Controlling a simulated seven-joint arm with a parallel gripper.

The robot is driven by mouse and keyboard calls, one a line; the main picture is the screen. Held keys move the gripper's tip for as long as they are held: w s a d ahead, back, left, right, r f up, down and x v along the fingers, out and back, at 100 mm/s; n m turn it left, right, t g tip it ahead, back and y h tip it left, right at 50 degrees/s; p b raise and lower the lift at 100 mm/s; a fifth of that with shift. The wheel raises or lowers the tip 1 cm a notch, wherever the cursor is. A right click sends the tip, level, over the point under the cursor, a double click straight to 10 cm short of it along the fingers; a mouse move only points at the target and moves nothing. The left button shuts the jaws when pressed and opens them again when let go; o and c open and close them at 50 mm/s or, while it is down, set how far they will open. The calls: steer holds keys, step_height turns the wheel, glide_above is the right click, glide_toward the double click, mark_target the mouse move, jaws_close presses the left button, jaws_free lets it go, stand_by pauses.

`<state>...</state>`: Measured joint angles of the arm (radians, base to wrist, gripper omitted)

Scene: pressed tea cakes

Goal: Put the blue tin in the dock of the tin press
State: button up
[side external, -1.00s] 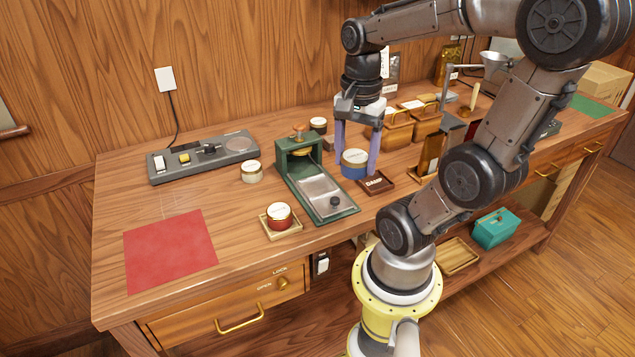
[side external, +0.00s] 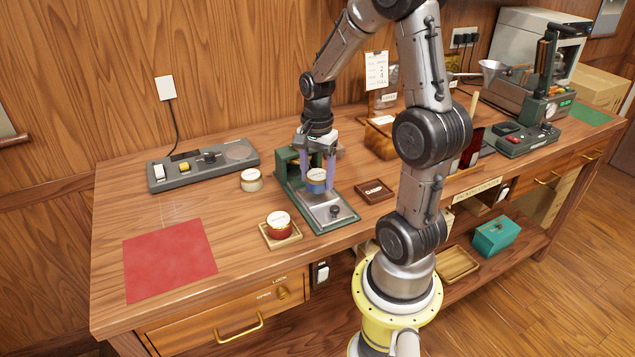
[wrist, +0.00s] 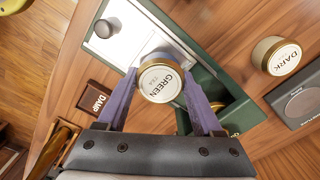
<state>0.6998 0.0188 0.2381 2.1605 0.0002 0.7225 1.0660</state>
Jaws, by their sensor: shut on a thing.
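The blue tin (side external: 316,184) is held between the purple fingers of my gripper (side external: 317,182), over the plate of the tin press. In the wrist view its lid (wrist: 161,80) reads "GREEN TEA", and my gripper (wrist: 160,92) has a finger on each side of it. The tin press (side external: 345,217) is green with a pale metal plate and a dark knob at its front end; it also shows in the wrist view (wrist: 130,45). Whether the tin touches the plate I cannot tell. The back of the press is partly hidden by my gripper.
A cream tin (side external: 251,180) labelled "DARK" stands left of the press. A red tin (side external: 279,225) sits on a small wooden tray in front. A brown "DAMP" tray (side external: 375,191) lies right of the press. A red mat (side external: 170,259) lies at the front left.

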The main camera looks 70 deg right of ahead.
steer(key=shift+f, duration=1.1)
steer(key=shift+f, duration=0.15)
steer(key=o, duration=1.4)
